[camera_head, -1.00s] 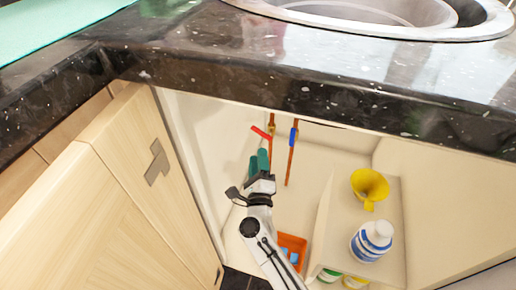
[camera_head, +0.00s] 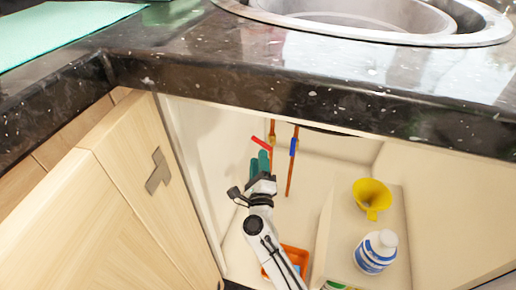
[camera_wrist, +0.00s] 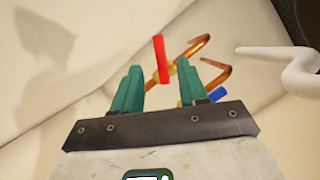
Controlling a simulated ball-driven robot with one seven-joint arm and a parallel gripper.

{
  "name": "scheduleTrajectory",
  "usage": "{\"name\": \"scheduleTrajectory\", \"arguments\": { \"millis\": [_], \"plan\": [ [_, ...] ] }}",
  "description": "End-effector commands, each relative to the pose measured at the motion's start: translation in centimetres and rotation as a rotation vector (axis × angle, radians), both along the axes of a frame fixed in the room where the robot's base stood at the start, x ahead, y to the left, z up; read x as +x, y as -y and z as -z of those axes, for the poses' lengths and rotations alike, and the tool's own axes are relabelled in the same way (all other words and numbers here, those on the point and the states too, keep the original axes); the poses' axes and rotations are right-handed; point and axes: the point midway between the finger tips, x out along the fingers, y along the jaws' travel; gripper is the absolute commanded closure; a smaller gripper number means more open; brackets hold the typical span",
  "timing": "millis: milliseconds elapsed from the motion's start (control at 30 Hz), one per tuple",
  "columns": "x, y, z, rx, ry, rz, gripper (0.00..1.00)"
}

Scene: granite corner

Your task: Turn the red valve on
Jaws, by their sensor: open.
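The red valve handle (camera_head: 261,143) sits on a copper pipe (camera_head: 272,130) at the back of the open cabinet under the counter. In the head view it slants down to the right, just above my gripper's fingertips. In the wrist view the red handle (camera_wrist: 161,59) stands nearly upright between and a little beyond the two green fingers, over a brass valve body. My gripper (camera_head: 258,160) is open and empty; its fingers (camera_wrist: 163,88) are apart on either side of the handle's lower part. I cannot tell whether either finger touches it.
A blue valve handle (camera_head: 293,147) is on the pipe just right. A yellow funnel (camera_head: 371,194) and a white bottle (camera_head: 376,252) stand on a shelf at right. An orange tray (camera_head: 297,256) is low beside my arm. The granite counter edge (camera_head: 300,95) overhangs; a cabinet door (camera_head: 150,190) is at left.

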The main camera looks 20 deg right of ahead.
Motion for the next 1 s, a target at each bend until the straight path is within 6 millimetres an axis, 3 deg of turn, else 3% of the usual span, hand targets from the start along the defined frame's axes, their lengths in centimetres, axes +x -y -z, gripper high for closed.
{"name": "scheduleTrajectory", "arguments": {
  "millis": [100,300,767,1000],
  "plan": [
    [2.2,0.7,-0.2,0.003,0.003,0.003,0.57],
    [4.8,1.4,-0.8,0.002,0.001,0.001,0.57],
    [5.9,1.7,-1.2,0.0,-0.001,0.0,0.57],
    [5.9,1.7,-1.2,0.0,-0.001,0.0,0.79]
  ]
}}
